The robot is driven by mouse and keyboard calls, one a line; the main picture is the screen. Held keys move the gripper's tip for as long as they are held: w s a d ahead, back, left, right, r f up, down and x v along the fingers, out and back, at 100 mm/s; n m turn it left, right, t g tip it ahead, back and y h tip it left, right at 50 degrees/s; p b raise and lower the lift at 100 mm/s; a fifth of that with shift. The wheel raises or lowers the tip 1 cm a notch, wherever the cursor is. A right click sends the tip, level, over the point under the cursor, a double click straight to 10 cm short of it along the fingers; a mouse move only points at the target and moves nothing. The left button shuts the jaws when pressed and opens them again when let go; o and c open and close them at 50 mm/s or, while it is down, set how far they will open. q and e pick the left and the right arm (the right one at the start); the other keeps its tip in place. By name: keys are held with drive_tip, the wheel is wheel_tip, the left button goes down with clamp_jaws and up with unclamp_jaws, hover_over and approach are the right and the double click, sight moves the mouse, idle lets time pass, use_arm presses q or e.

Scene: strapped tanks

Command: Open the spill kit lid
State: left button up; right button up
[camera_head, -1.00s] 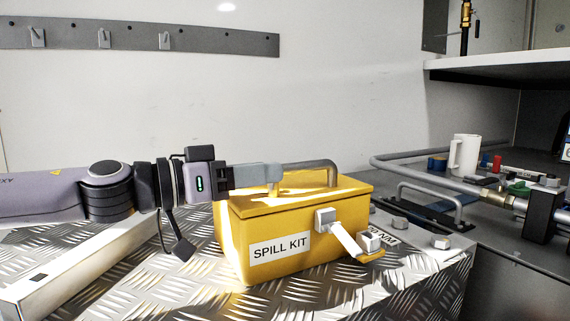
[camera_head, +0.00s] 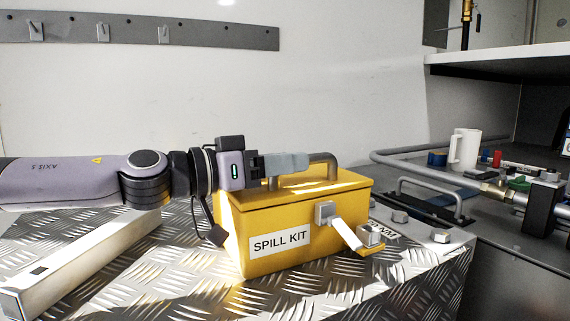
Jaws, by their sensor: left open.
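The yellow spill kit (camera_head: 300,258) stands on the diamond-plate surface, with a "SPILL KIT" label on its front. Its lid (camera_head: 345,181) lies flat on the box and looks closed. A grey bar handle (camera_head: 326,157) rises from the lid. A latch with a pale strap (camera_head: 346,233) hangs at the front right of the box. My left gripper (camera_head: 301,162) comes in from the left above the lid, its fingers at the handle and hiding its left part. It is open; whether it touches the handle is unclear. My right gripper is not in view.
A pale beam (camera_head: 80,262) lies on the diamond plate (camera_head: 330,295) at the left. To the right is a grey bench with a white mug (camera_head: 464,150), a pipe rail and fittings. A hook rail (camera_head: 140,32) runs along the back wall.

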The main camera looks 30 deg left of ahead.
use_arm(q)
drive_tip(key=shift+w+d, duration=0.15)
drive_tip(key=shift+w, duration=0.05)
idle(0.3)
clamp_jaws()
